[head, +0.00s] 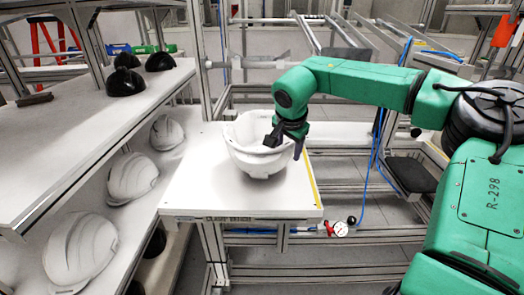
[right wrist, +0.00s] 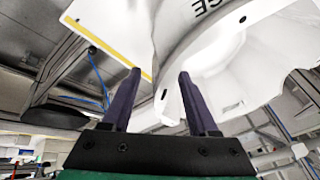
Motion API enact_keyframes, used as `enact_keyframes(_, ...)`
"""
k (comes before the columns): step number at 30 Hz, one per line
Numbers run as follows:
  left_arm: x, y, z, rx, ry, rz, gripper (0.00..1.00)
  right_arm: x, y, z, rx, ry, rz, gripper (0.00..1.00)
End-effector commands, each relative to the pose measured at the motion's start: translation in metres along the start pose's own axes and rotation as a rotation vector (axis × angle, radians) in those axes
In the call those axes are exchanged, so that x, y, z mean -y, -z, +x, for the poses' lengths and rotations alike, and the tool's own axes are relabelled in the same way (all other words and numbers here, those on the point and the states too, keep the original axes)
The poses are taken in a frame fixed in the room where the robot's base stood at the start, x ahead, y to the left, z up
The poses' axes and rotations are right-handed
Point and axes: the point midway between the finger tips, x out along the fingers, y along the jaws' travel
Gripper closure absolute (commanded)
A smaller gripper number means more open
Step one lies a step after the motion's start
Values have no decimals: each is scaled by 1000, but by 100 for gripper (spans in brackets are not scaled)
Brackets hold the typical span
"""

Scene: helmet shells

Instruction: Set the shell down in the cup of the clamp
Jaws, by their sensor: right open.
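A white helmet shell (head: 258,150) sits open side up on the white clamp table in the head view. Its underside meets the table area, and no cup can be made out beneath it. My right gripper (head: 284,143) is at the shell's right rim, with its dark fingers pointing down. In the right wrist view the two fingers of the right gripper (right wrist: 160,73) are apart, with an edge of the shell (right wrist: 225,70) between them. Whether either finger touches it, I cannot tell. My left gripper is not in view.
The clamp table (head: 190,190) has bare top around the shell and a yellow strip (head: 311,180) at its right edge. On the left, a rack's upper shelf (head: 80,120) carries dark shells (head: 122,82). Its lower shelf holds several white shells (head: 132,177). A gauge (head: 340,229) hangs below the table.

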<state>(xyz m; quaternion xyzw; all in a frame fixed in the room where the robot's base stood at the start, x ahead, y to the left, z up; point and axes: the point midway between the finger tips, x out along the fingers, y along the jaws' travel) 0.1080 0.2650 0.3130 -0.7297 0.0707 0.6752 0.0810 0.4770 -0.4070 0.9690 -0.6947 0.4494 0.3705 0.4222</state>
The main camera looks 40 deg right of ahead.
Motion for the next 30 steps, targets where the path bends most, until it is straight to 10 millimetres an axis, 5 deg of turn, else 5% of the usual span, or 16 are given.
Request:
enact_keyframes(6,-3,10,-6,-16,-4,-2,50,1,0,37,2,-2,1,40)
enact_keyframes(12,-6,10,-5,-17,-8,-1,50,1,0,40,1,1,0,40)
enact_keyframes(13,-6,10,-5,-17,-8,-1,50,1,0,40,1,1,0,44)
enact_keyframes(18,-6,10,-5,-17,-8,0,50,1,0,40,1,1,0,100)
enact_keyframes(30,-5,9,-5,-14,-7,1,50,1,0,40,0,2,1,100)
